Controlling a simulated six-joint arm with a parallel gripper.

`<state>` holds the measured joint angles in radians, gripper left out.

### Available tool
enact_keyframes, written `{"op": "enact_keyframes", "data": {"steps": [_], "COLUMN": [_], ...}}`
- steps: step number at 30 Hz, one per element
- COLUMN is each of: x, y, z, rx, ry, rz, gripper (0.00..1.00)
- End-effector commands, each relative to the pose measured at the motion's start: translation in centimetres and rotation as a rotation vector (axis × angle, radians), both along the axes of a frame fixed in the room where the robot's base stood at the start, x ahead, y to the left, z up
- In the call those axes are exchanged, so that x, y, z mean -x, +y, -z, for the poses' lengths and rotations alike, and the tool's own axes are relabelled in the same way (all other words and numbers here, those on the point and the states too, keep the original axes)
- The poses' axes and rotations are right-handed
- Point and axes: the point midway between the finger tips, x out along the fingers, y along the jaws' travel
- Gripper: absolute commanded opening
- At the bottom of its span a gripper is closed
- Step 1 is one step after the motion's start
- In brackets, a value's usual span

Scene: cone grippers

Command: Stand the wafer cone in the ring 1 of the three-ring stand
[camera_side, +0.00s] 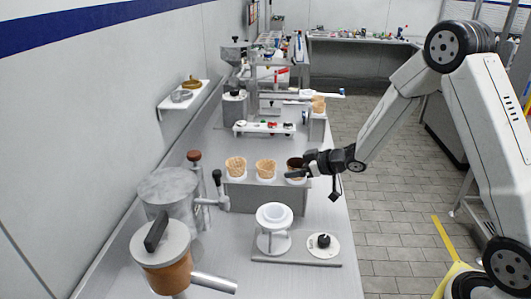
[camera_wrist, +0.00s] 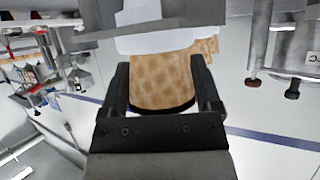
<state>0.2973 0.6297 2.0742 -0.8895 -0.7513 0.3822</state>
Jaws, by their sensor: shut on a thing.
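The three-ring stand (camera_side: 262,198) is a grey block with white rings on the bench. My gripper (camera_side: 296,170) is at its right-hand ring, shut on a wafer cone (camera_side: 294,162) with a dark rim. In the wrist view this tan, waffle-patterned cone (camera_wrist: 162,78) sits between both fingers. Its narrow end meets a white ring (camera_wrist: 150,40) and seems to be in it; how deep is hidden. Other cones stand in the left ring (camera_side: 236,166) and the middle ring (camera_side: 265,169). No ring numbers are readable.
In front of the stand are a white ring holder (camera_side: 274,230) and a white disc with a black knob (camera_side: 323,245). A machine with a grey drum (camera_side: 168,188) stands at the left. A small rack (camera_side: 264,130) is behind. Open floor lies to the right.

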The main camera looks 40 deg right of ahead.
Motion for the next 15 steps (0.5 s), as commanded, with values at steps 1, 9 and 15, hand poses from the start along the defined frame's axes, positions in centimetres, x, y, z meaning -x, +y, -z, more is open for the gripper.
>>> {"op": "enact_keyframes", "data": {"steps": [1, 9, 15], "x": [0.00, 0.01, 0.00], "y": [0.00, 0.00, 0.00], "z": [0.12, 0.68, 0.82], "rx": [0.000, 0.001, 0.001], "ry": [0.000, 0.000, 0.000], "rz": [0.000, 0.000, 0.000], "gripper": [0.58, 0.58, 1.00]}}
